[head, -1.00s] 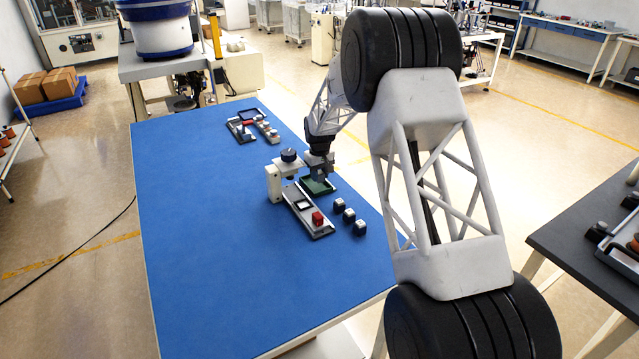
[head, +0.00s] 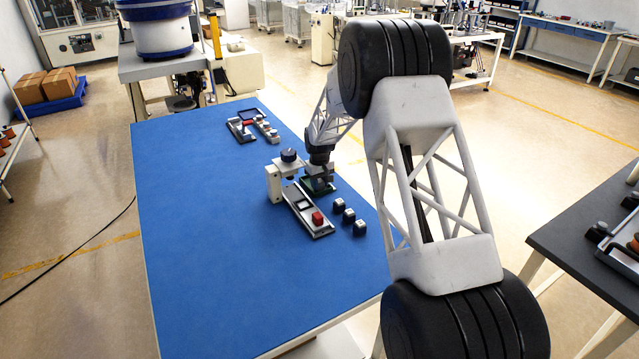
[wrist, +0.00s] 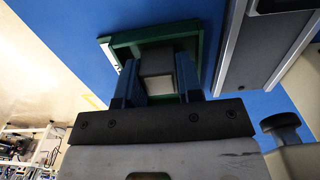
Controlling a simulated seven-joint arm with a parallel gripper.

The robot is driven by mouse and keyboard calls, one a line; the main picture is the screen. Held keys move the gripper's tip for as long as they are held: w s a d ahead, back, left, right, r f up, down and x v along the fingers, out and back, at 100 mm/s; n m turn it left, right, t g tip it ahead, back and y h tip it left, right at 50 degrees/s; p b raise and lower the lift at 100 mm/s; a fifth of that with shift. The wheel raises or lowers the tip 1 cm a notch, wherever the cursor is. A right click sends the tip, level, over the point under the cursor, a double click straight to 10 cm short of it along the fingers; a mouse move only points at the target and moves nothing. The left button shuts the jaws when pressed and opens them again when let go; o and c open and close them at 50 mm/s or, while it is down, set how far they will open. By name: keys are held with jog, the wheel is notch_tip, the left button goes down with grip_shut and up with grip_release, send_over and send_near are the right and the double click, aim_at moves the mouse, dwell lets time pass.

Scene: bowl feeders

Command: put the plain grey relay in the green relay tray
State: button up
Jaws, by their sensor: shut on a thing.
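My gripper (head: 319,182) is shut on the plain grey relay (wrist: 158,64), which shows between the two blue fingers (wrist: 159,82) in the wrist view. The green relay tray (head: 331,189) lies on the blue table, and its green rim (wrist: 205,46) surrounds the relay in the wrist view. The relay is over or inside the tray; I cannot tell whether it touches the tray floor. In the head view the gripper hides most of the relay and part of the tray.
A grey fixture (head: 300,211) with a red block (head: 317,218) lies beside the tray. A stand with a black knob (head: 289,156) rises close on the left. Several dark, light-topped blocks (head: 349,215) sit to the right. The blue table's front is clear.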

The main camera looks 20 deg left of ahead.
aim_at(320, 181)
jog(key=shift+f, duration=0.1)
jog(key=o, duration=0.7)
notch_tip(320, 181, up, 12)
dwell(0.5)
dwell(0.8)
